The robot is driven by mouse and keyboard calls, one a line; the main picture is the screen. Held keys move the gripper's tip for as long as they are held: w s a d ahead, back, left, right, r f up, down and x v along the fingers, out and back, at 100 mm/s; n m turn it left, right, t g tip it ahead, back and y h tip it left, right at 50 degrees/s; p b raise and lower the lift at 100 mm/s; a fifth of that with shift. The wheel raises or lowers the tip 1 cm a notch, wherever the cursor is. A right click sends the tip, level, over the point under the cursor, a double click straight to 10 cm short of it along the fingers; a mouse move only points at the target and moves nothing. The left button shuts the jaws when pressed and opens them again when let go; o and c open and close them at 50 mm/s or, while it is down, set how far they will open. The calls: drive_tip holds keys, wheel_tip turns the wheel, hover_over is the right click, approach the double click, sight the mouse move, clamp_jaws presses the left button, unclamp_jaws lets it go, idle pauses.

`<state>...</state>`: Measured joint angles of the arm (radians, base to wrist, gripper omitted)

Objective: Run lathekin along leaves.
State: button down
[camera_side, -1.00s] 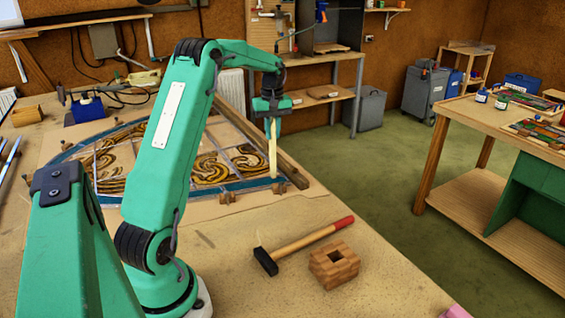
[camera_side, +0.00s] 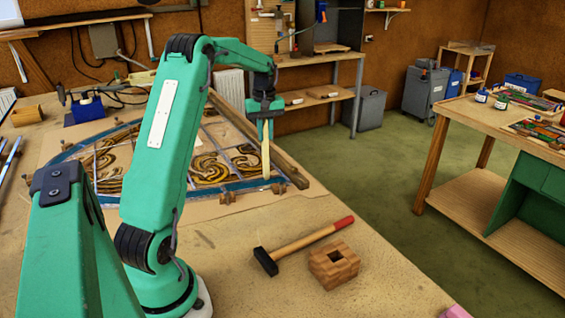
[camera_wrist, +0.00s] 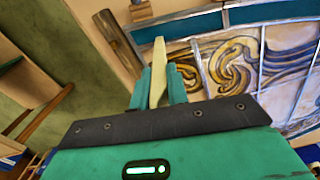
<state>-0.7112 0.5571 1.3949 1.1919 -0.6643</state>
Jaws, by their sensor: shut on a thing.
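My gripper (camera_side: 265,116) is shut on the lathekin (camera_side: 266,152), a pale, flat stick that points down from the jaws. In the wrist view the lathekin (camera_wrist: 158,70) shows between the green fingers of my gripper (camera_wrist: 160,84), its tapered end toward the panel edge. The leaded panel (camera_side: 228,185) lies flat on the bench, with a blue border and amber swirls between grey lead strips. The lathekin's tip is at the panel's near right corner, by the border. I cannot tell if it touches the lead leaves (camera_wrist: 230,33). My arm hides part of the panel.
A wooden batten (camera_side: 289,170) runs along the panel's right side. Small wooden blocks (camera_side: 228,197) sit at the near edge. A hammer (camera_side: 305,242) and a hollow wooden block (camera_side: 334,266) lie nearer on the bench. The bench's front between panel and hammer is clear.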

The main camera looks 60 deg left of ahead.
drive_tip(key=shift+s, duration=0.15)
drive_tip(key=shift+s+a, duration=0.25)
drive_tip(key=shift+s, duration=0.7)
drive_tip(key=shift+s, duration=0.1)
drive_tip(key=shift+s+a+f, duration=0.1)
drive_tip(key=shift+s+a, duration=0.1)
drive_tip(key=shift+s, duration=0.75)
drive_tip(key=shift+s, duration=0.2)
drive_tip(key=shift+s+a, duration=0.2)
drive_tip(key=shift+s, duration=0.75)
drive_tip(key=shift+s, duration=0.15)
drive_tip(key=shift+s+a, duration=0.25)
drive_tip(key=shift+s, duration=0.6)
